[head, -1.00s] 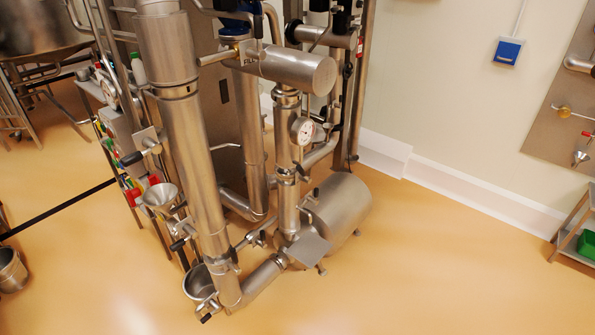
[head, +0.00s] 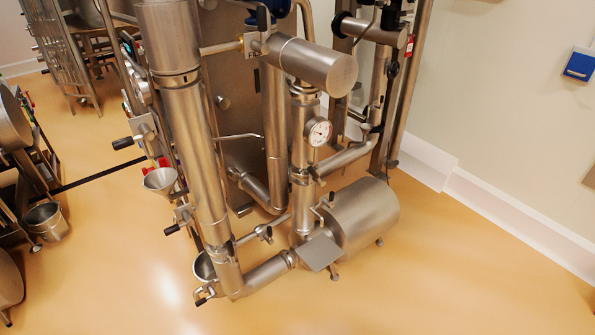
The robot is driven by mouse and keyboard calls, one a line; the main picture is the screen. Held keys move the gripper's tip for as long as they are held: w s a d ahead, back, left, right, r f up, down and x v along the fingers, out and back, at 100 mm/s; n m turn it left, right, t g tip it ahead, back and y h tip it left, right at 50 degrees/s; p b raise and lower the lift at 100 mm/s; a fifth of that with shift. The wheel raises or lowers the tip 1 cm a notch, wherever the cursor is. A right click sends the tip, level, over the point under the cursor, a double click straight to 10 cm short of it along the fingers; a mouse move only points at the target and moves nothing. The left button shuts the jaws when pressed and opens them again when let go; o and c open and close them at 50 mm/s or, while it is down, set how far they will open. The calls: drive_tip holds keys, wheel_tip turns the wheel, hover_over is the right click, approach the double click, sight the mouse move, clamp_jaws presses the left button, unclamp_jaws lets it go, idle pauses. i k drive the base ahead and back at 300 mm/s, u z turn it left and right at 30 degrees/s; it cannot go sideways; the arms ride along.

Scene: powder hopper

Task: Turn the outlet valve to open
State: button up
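A steel powder funnel (head: 159,181) sits left of the thick slanted steel pipe (head: 195,135) in the head view. Several black-handled valves are near this pipe: an upper black handle (head: 123,143), a middle black handle (head: 172,230) below the funnel, and a low handle (head: 201,301) at the pipe's foot. I cannot tell which one is the outlet valve, or whether any is open. A steel bowl (head: 204,266) is partly hidden behind the pipe's foot. My gripper is not in view.
A horizontal steel tank (head: 362,216) and a round gauge (head: 319,131) stand right of the pipe. A steel bucket (head: 45,221) and dark-framed equipment are at the left. The yellow floor (head: 400,295) in front is clear. A white wall with a blue box (head: 579,65) is right.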

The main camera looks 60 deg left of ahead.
sight(317, 178)
drive_tip(key=u, duration=0.45)
drive_tip(key=i, duration=0.55)
drive_tip(key=u, duration=0.75)
drive_tip(key=i, duration=0.7)
drive_tip(key=u, duration=0.4)
